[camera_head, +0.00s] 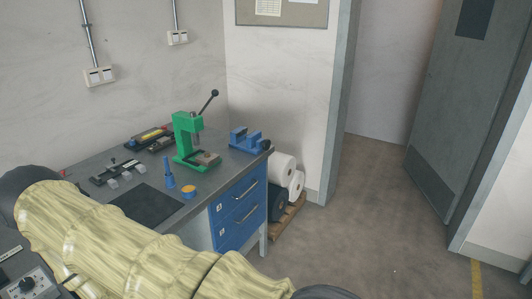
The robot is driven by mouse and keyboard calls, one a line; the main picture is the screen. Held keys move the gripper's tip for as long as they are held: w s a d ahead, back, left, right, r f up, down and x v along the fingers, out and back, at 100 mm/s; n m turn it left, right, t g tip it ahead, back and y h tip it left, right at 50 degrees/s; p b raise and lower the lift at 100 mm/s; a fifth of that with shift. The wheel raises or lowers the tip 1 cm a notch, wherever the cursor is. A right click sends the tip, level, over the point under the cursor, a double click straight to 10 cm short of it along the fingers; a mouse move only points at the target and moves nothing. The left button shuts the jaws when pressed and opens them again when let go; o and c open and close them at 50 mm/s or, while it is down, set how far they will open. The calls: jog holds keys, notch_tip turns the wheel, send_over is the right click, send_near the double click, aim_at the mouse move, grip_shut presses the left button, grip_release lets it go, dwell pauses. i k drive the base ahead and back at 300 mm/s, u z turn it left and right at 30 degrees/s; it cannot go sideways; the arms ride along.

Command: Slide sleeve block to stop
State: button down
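I cannot make out a sleeve block or its stop for certain. A small grey fixture (118,172) with a dark base and light blocks lies on the left part of the workbench, too small to tell its parts. A large pale yellow ribbed cover, likely on my own arm, fills the lower left and hides the bench's near side. My gripper is not in view.
The grey workbench (226,172) holds a green lever press (186,140), a blue vise (249,140), a blue bottle (169,174), an orange-topped tin (188,192) and a black mat (146,203). Floor (370,220) is clear toward the open door (467,100).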

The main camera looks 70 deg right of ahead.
aim_at(207, 162)
jog(key=z, duration=0.8)
jog(key=i, duration=0.7)
jog(key=z, duration=0.8)
